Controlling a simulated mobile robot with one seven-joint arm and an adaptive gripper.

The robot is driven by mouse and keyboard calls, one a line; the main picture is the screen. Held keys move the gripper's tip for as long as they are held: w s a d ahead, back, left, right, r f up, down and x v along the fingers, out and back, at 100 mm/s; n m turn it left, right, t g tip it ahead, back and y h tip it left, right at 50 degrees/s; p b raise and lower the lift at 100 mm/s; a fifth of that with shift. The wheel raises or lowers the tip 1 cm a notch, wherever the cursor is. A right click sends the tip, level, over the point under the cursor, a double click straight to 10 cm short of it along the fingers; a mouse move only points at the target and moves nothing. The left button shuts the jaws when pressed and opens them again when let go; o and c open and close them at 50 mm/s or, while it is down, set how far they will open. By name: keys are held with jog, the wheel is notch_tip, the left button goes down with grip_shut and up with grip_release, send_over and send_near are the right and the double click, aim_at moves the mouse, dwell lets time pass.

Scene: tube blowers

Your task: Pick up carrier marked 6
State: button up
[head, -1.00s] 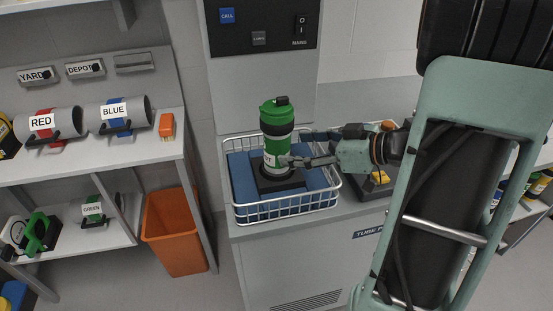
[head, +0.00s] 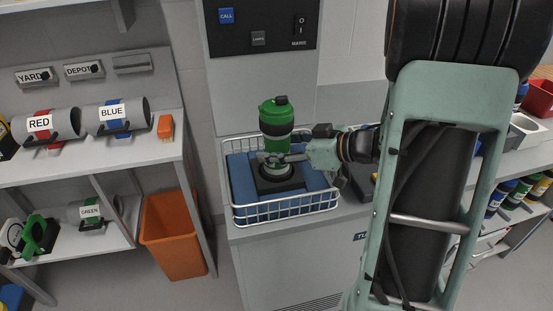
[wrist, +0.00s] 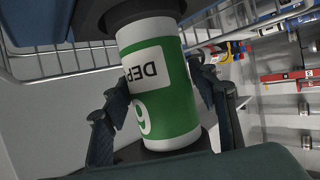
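In the wrist view the carrier (wrist: 160,85) shows upside down, with a partly visible "DEP" label and a 6. My gripper (head: 275,158) reaches in from the right at the carrier's lower body. In the wrist view my gripper's fingers (wrist: 160,88) lie on both sides of the carrier, very close to it. Whether they press on it is not clear.
The basket's wire rim surrounds the carrier. On the left shelves lie the RED (head: 39,126), BLUE (head: 117,116) and GREEN (head: 90,212) tubes. An orange bin (head: 173,236) stands between shelf and counter. A control panel (head: 262,28) hangs above.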

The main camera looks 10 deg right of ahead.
jog(key=c, duration=1)
